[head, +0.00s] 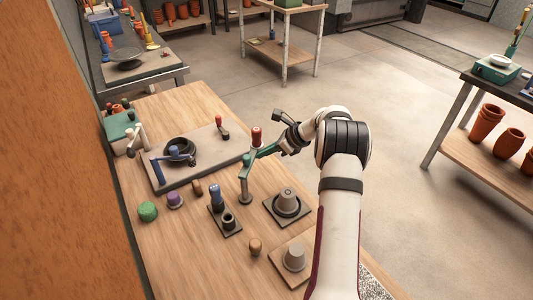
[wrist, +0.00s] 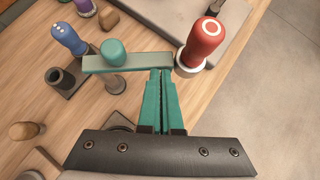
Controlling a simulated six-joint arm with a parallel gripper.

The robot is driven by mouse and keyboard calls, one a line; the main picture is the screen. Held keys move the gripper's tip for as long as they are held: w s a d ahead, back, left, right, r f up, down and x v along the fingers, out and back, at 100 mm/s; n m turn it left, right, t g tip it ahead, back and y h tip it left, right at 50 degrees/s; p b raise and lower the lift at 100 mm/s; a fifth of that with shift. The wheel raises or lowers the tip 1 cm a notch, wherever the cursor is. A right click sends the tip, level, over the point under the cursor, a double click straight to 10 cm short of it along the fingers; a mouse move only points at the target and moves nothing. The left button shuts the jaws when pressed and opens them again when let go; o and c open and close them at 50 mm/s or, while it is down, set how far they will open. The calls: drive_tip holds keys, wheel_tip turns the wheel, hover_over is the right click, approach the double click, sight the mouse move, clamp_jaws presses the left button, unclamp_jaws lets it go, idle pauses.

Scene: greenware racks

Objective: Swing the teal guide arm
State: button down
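In the head view my gripper (head: 262,152) is beside the guide arm.
A red knob with a white collar (wrist: 203,40) stands close to the right of the fingertips. A blue-handled tool (head: 215,195) and a grey cone on a dark plate (head: 287,198) stand nearby. The grey board (head: 222,150) lies behind. Open floor is right of the bench.

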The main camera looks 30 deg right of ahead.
sight(255, 152)
drive_tip(key=shift+w+a, duration=0.35)
drive_tip(key=shift+w, duration=0.35)
drive_tip(key=shift+w+a, duration=0.3)
drive_tip(key=shift+w, duration=0.35)
drive_tip(key=shift+w+a, duration=0.2)
drive_tip(key=shift+w, duration=0.05)
